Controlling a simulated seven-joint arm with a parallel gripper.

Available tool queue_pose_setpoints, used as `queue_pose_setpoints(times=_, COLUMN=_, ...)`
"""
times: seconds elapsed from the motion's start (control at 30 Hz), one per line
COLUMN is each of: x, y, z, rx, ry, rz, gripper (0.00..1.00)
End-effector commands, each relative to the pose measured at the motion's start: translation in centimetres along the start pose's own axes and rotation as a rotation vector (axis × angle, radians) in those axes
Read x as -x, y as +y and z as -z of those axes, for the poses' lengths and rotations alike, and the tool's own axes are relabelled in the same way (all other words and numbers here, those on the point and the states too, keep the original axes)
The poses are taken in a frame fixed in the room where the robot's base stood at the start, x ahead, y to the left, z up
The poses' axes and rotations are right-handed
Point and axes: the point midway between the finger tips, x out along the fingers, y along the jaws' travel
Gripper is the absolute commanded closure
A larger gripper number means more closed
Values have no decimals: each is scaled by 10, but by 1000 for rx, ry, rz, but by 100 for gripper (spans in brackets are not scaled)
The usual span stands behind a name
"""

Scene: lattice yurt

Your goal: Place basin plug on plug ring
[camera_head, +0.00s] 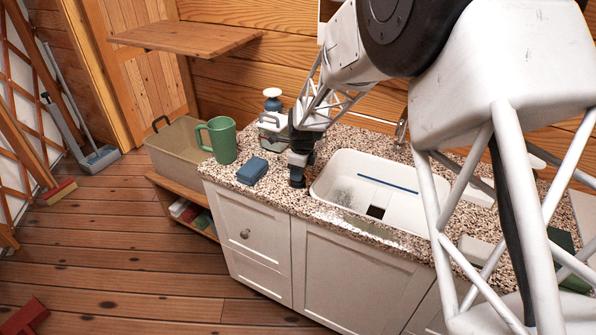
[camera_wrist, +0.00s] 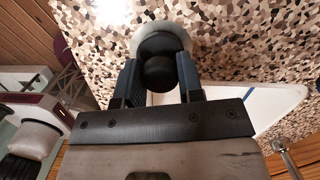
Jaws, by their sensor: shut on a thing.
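The basin plug (camera_wrist: 159,72) is black and rounded, with a wider dark disc at its far end. My gripper (camera_wrist: 160,68) is shut on it, one finger on each side. In the wrist view a pale round plug ring (camera_wrist: 158,25) shows behind the plug's disc, against the speckled counter. The plug covers most of the ring, and I cannot tell whether they touch. In the head view my gripper (camera_head: 297,170) points down low over the counter, just left of the sink. The plug (camera_head: 297,183) is a small dark shape under it; the ring is not distinguishable there.
The white sink (camera_head: 345,205) is right of my gripper. A blue sponge (camera_head: 252,171) and a green mug (camera_head: 221,140) stand to the left on the counter (camera_head: 237,187). A bottle caddy (camera_head: 272,120) is close behind my gripper. Counter between sponge and gripper is clear.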

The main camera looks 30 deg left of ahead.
Motion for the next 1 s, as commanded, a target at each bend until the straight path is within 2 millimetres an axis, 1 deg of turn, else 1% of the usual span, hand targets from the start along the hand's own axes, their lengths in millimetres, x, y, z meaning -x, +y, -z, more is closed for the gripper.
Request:
queue_pose_setpoints(times=0.13, x=-3, y=0, z=0, rx=0, ry=0, rz=0, gripper=88)
queue_pose_setpoints(times=0.17, x=-3, y=0, z=0, rx=0, ry=0, rz=0, gripper=61)
queue_pose_setpoints(times=0.3, x=-2, y=0, z=0, rx=0, ry=0, rz=0, gripper=40)
queue_pose_setpoints(times=0.6, x=-2, y=0, z=0, rx=0, ry=0, rz=0, gripper=40)
queue_pose_setpoints(times=0.73, x=2, y=0, z=0, rx=0, ry=0, rz=1, gripper=40)
queue_pose_setpoints(times=0.87, x=11, y=0, z=0, rx=0, ry=-1, rz=2, gripper=40)
queue_pose_setpoints(times=1.0, x=27, y=0, z=0, rx=0, ry=-1, rz=2, gripper=40)
